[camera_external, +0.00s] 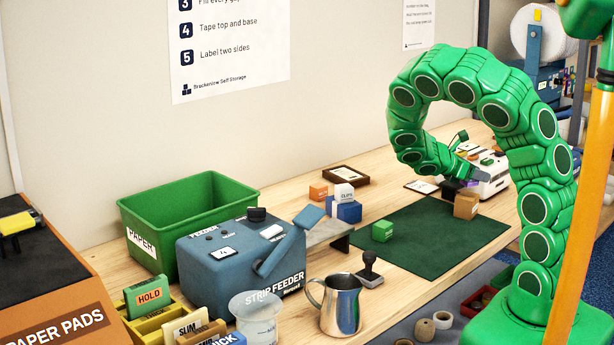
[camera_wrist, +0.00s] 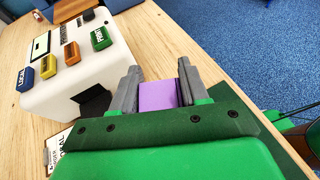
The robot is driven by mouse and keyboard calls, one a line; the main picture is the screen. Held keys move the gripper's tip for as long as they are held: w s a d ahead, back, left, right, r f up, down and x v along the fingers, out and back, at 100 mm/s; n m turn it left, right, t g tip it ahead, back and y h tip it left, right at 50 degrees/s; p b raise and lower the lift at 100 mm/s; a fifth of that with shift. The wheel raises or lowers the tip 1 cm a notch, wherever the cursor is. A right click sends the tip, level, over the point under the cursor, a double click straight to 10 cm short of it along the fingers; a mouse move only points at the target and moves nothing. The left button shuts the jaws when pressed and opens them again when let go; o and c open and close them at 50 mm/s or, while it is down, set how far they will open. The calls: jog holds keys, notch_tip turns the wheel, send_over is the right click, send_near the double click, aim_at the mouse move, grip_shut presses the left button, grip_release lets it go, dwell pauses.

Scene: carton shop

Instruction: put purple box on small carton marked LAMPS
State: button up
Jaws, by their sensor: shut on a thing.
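My gripper (camera_wrist: 159,84) is shut on the purple box (camera_wrist: 158,97), with one grey finger on each side of it in the wrist view. In the external view the purple box (camera_external: 469,183) shows as a small patch at my gripper (camera_external: 458,186), above or close to a brown carton (camera_external: 466,206) at the mat's far right edge. I cannot tell whether they touch. No LAMPS marking is readable on any carton. A white box (camera_external: 344,193) with an unclear label stands at a blue carton (camera_external: 349,212), beside an orange box (camera_external: 318,191).
A white machine (camera_external: 490,172) with coloured buttons stands close by my gripper; it also fills the left of the wrist view (camera_wrist: 80,65). A green box (camera_external: 382,231) sits on the dark green mat (camera_external: 440,240), which is mostly clear. A blue strip feeder (camera_external: 235,262) and metal jug (camera_external: 341,305) stand nearer.

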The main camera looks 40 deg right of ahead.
aim_at(473, 195)
jog(key=shift+f, duration=1.65)
jog(key=shift+f, duration=0.15)
jog(key=o, duration=1.1)
jog(key=shift+w+r, duration=0.1)
jog(key=shift+r, duration=0.15)
jog(key=v, duration=1.1)
jog(key=shift+a+r, duration=0.25)
jog(key=shift+a, duration=0.1)
